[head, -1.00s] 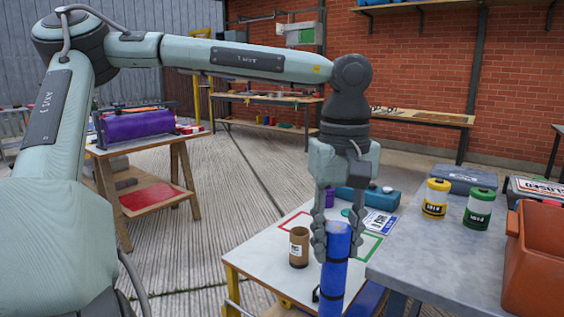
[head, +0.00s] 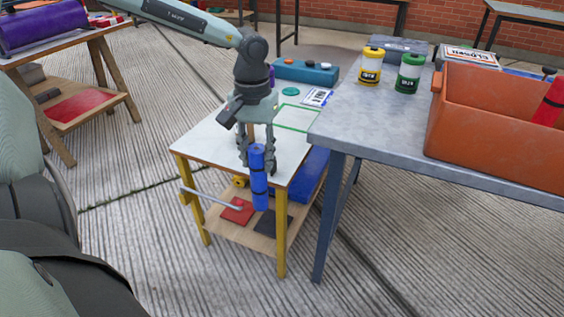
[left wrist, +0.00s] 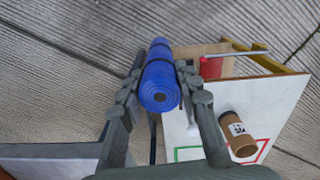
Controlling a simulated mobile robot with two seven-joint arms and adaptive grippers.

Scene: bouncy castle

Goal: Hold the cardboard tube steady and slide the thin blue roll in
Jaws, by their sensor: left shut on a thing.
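My left gripper (head: 257,158) points down and is shut on the thin blue roll (head: 259,192), which has dark bands. The roll hangs roughly upright at the front edge of the small white-topped table, with its lower part beyond the top. In the left wrist view the roll (left wrist: 160,78) sits between the fingers (left wrist: 160,92). The brown cardboard tube (left wrist: 237,134), with a white label, stands on the white top, apart from the roll. In the head view the gripper mostly hides the tube. My right gripper is not in view.
The small table (head: 205,140) has yellow legs and a lower shelf. A grey table (head: 375,135) to its right carries yellow (head: 371,67) and green (head: 408,74) canisters and an orange bin (head: 490,120). A teal box (head: 305,70) lies behind. Open floor lies in front.

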